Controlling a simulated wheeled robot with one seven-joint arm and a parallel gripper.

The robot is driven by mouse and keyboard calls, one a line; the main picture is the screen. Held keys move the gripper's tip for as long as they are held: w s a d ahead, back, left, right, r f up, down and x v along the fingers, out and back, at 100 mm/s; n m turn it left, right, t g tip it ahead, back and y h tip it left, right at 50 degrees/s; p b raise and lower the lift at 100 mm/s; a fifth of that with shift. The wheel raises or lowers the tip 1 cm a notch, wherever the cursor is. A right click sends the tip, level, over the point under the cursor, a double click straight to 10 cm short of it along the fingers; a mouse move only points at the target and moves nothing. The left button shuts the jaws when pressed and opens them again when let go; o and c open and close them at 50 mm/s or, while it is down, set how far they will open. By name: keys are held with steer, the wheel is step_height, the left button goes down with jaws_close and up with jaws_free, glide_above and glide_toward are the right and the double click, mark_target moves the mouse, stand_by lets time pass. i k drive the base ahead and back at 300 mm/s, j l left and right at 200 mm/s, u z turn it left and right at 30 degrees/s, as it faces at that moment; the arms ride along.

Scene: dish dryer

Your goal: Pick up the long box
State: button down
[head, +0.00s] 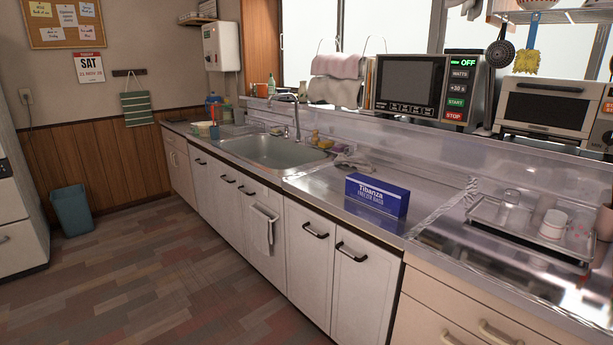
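My gripper is not in view.
The sink (275,150) with its faucet lies left of the box. A grey tray (487,208) with cups is to the right. A microwave (425,88) and a toaster oven (545,107) stand on the ledge behind. The floor (150,285) before the cabinets is clear; a blue bin (71,209) stands far left.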

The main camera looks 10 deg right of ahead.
mark_target(392, 201)
steer(key=u, duration=0.45)
steer(key=i+l+u, duration=0.1)
steer(key=u, duration=0.75)
steer(key=l+u, duration=0.15)
steer(key=u, duration=0.3)
steer(key=l+u, duration=0.1)
steer(key=u, duration=0.3)
steer(key=i+l+u, duration=0.25)
steer(key=z, duration=0.45)
steer(key=l+z, duration=0.1)
steer(key=z, duration=0.35)
steer(key=i+z, duration=0.1)
steer(key=z, duration=1.25)
steer(key=i+z, duration=0.1)
steer(key=z, duration=1.2)
steer(key=i+j, duration=0.5)
steer(key=i, duration=0.1)
